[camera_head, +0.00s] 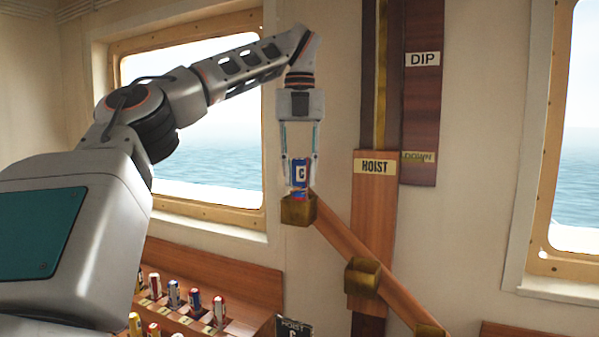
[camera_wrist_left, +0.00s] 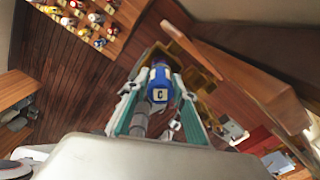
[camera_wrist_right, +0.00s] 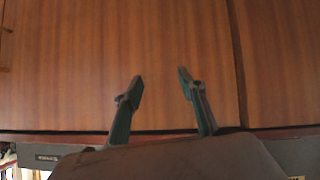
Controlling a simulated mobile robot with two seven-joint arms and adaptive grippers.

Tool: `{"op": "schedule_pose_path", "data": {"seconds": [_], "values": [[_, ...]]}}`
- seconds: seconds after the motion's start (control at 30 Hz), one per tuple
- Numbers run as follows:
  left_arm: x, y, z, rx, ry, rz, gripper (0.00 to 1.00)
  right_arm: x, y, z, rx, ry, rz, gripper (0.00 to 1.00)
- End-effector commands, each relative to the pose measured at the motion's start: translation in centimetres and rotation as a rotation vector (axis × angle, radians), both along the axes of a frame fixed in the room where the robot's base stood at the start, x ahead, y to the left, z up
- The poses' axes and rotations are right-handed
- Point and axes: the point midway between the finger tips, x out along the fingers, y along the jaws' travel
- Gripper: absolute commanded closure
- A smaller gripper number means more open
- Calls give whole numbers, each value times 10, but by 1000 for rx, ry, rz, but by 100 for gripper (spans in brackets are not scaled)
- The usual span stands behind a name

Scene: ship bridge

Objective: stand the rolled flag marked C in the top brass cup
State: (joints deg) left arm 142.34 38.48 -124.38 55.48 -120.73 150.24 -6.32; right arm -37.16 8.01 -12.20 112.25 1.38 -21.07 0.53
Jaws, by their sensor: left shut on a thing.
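The rolled flag marked C (camera_head: 300,176) is blue with a white label and red near its lower end. My left gripper (camera_head: 300,160) is shut on it and points down. The flag is upright, its lower end at the mouth of the top brass cup (camera_head: 298,211); whether it touches the cup's bottom is hidden. The left wrist view shows the flag (camera_wrist_left: 159,88) between the fingers, with a brass cup (camera_wrist_left: 200,80) beyond it. My right gripper (camera_wrist_right: 157,88) is open and empty in the right wrist view, facing wooden panels. It is out of the head view.
The slanted wooden arm carries a middle brass cup (camera_head: 362,277) and a lower brass cup (camera_head: 430,331). The HOIST board (camera_head: 375,195) stands right of my left gripper. A rack (camera_head: 215,325) of several rolled flags is at lower left. A dark sign (camera_head: 293,327) stands beside it.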

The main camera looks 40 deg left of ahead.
Motion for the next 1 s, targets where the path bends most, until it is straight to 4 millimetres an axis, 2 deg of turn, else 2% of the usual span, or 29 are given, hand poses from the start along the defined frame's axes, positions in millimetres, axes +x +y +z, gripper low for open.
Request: {"op": "schedule_pose_path", "data": {"seconds": [0.03,0.1,0.63,0.77,1.0], "values": [[0,0,0,0,0,0,72,0,0,0,0,0,0,60],[0,0,0,0,0,0,55,0,0,0,0,0,0,60],[0,0,3,0,0,1,55,0,-1,4,-2,-3,0,60],[0,0,16,0,-1,1,55,1,-1,13,-1,-4,-1,60],[0,0,56,0,0,1,55,0,0,41,0,0,0,60]]}}
